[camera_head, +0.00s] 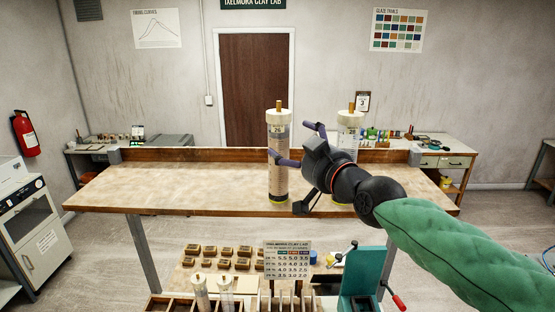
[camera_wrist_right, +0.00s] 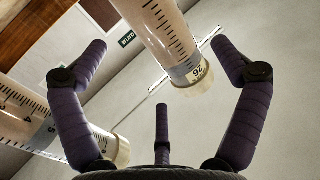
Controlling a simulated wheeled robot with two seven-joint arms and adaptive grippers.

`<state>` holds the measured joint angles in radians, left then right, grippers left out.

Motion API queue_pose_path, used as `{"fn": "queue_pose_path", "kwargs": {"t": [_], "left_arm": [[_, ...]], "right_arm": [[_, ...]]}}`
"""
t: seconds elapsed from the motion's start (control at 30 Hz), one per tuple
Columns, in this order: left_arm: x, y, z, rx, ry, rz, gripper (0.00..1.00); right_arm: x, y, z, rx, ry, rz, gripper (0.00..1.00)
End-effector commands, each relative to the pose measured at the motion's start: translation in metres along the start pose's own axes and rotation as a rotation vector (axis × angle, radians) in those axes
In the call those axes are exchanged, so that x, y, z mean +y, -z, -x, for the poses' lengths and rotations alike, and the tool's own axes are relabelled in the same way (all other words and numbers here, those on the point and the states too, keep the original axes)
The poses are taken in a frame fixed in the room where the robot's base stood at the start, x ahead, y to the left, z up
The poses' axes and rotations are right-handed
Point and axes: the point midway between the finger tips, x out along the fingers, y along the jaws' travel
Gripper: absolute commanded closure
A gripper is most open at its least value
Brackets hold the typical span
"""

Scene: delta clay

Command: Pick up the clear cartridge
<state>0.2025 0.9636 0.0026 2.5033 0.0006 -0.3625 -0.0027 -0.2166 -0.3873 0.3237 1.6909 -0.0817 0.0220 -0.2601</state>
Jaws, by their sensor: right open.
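Two upright graduated cartridges with white caps and tan plungers stand on the wooden table. The left cartridge (camera_head: 279,181), marked 26, is see-through at its walls with a greyish-tan inside. The right cartridge (camera_head: 348,122), apparently marked 28, is largely hidden behind my right gripper. I cannot tell which is the clear one. My right gripper (camera_head: 291,166) is open, its purple fingers close to the left cartridge. In the right wrist view, cartridge 26 (camera_wrist_right: 170,40) lies between the spread fingers (camera_wrist_right: 160,48) and the other cartridge (camera_wrist_right: 50,118) is at the left. My left gripper is out of view.
The wooden table (camera_head: 160,187) is bare on its left side. A raised ledge (camera_head: 200,155) runs along its back. Below the front edge are small brown blocks (camera_head: 228,265), a number chart (camera_head: 287,260) and a teal device (camera_head: 360,290).

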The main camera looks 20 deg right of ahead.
Motion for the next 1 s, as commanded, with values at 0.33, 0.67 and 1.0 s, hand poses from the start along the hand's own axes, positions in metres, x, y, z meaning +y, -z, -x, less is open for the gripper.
{"fn": "queue_pose_path", "kwargs": {"t": [0.33, 0.67, 1.0], "left_arm": [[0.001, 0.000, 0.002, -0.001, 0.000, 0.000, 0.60], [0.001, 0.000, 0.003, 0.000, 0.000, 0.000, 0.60], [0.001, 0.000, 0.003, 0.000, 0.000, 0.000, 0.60]], "right_arm": [[-0.003, -0.011, -0.030, -0.003, 0.001, 0.000, 0.04], [-0.003, -0.011, -0.057, 0.002, -0.001, 0.000, 0.04], [-0.003, -0.012, -0.057, 0.001, 0.000, 0.000, 0.38]]}}
